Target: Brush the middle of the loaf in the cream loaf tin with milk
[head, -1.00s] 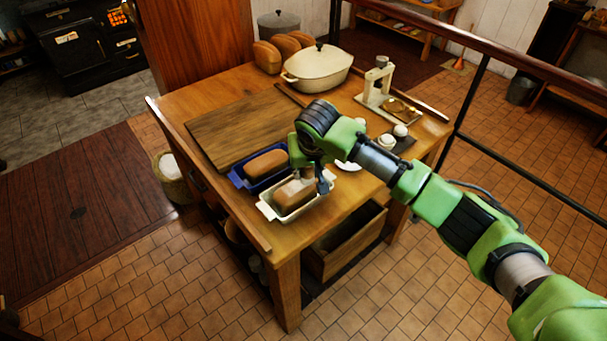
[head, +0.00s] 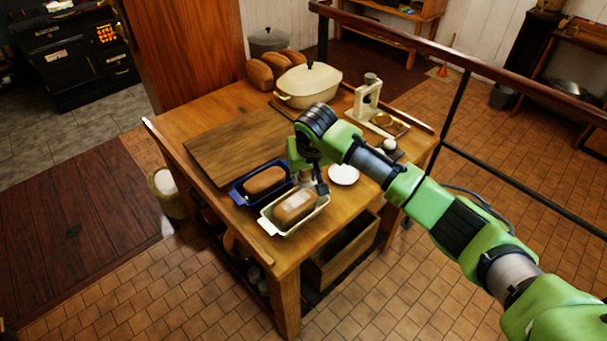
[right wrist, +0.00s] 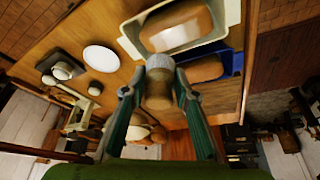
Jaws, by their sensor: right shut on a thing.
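The cream loaf tin (head: 268,222) stands near the front corner of the table, with a brown loaf (head: 283,214) inside. A whitish patch shows on the middle of the loaf's top. My right gripper (head: 312,184) is just behind the tin in the head view. In the right wrist view my right gripper (right wrist: 159,92) is shut on a brush (right wrist: 158,86) with a wooden handle and pale bristles. The bristle end points to the cream tin (right wrist: 130,45), and looks apart from the loaf (right wrist: 176,27). A white saucer (head: 343,174) lies right of the gripper. My left gripper is out of view.
A blue tin (head: 237,196) with another loaf stands beside the cream one. A cutting board (head: 225,145), a lidded cream pot (head: 310,82), several loaves (head: 275,67) and a cream stand (head: 367,98) are farther back. A dark rail (head: 450,50) runs along the right.

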